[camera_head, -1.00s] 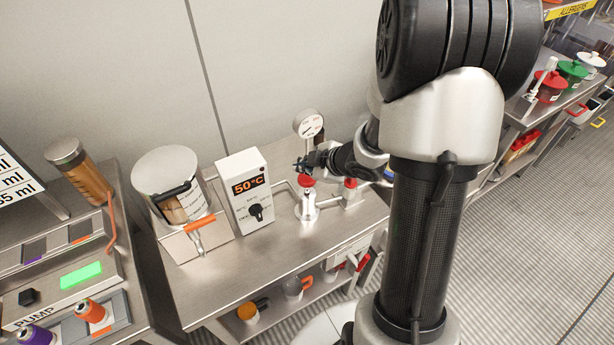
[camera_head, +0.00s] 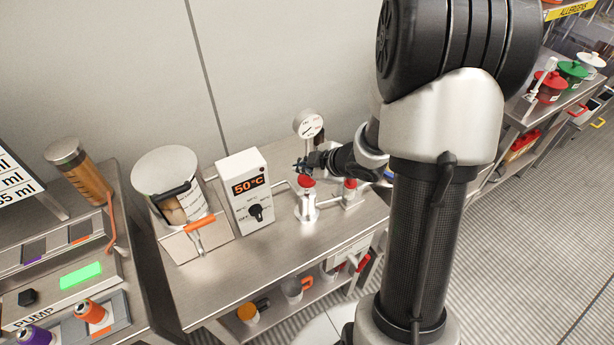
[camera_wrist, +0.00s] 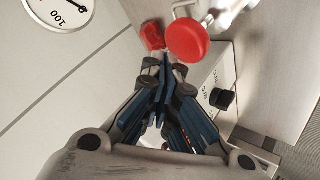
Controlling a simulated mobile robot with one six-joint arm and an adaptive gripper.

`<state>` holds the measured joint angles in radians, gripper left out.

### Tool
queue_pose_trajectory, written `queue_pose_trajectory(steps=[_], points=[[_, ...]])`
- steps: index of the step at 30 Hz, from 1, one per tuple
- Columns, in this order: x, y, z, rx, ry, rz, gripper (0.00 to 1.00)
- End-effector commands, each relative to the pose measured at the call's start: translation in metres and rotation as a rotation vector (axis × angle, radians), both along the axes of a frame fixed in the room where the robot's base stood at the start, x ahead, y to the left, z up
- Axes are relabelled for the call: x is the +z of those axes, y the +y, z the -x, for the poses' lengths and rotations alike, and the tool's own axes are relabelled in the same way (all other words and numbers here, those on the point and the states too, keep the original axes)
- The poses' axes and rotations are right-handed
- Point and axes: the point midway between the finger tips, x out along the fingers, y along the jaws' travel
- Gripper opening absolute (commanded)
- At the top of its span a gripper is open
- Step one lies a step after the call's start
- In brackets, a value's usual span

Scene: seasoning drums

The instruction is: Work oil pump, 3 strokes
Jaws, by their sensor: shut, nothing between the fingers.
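A metal fitting (camera_head: 306,207) with a round red top (camera_head: 306,181) stands on the steel bench and looks like the oil pump. In the wrist view a round red top (camera_wrist: 187,40) shows just past the fingertips, with a second red part (camera_wrist: 152,36) beside it. My gripper (camera_head: 303,167) is close above the red top in the head view. It is shut and empty, its fingers (camera_wrist: 166,65) together in the wrist view. I cannot tell whether the fingertips touch the red top.
A pressure gauge (camera_head: 308,125) stands behind the fitting. A control box (camera_head: 245,190) reading 50°C and a metal pot (camera_head: 167,178) stand left of it. A smaller red-topped fitting (camera_head: 350,190) is to its right. The bench front is clear.

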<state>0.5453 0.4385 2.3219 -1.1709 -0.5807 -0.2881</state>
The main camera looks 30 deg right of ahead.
Motion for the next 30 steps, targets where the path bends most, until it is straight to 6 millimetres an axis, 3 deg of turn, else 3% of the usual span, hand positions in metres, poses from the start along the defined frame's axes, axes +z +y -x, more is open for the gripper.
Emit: queue_pose_trajectory(steps=[30], points=[[-0.0129, 0.0000, 0.0001, -0.001, 0.000, -0.001, 0.00]])
